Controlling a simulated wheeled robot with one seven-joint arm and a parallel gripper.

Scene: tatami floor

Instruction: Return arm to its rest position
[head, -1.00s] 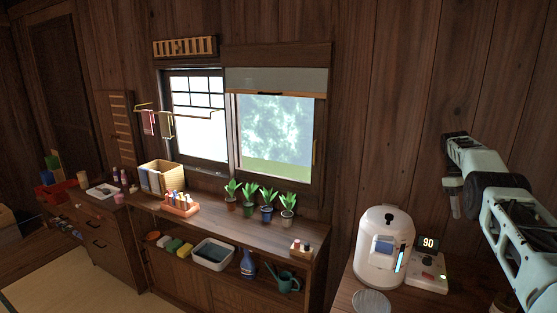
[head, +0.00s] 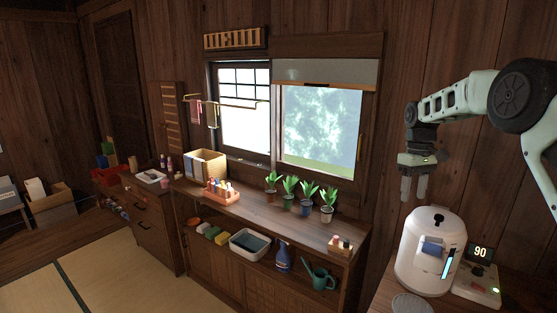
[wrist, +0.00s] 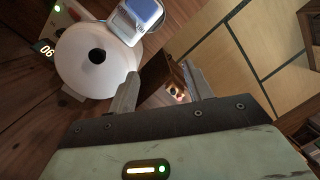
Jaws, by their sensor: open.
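My arm is at the right of the head view, bent, with my gripper (head: 413,188) hanging down from its end. My gripper is above and a little left of the white electric water pot (head: 430,250). In the wrist view my gripper (wrist: 165,85) shows two grey fingers apart with nothing between them. The round white top of the pot (wrist: 95,62) is left of the fingers in that view.
A display reading 90 (head: 480,253) stands beside the pot. Open tatami floor (head: 110,265) lies at the lower left.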

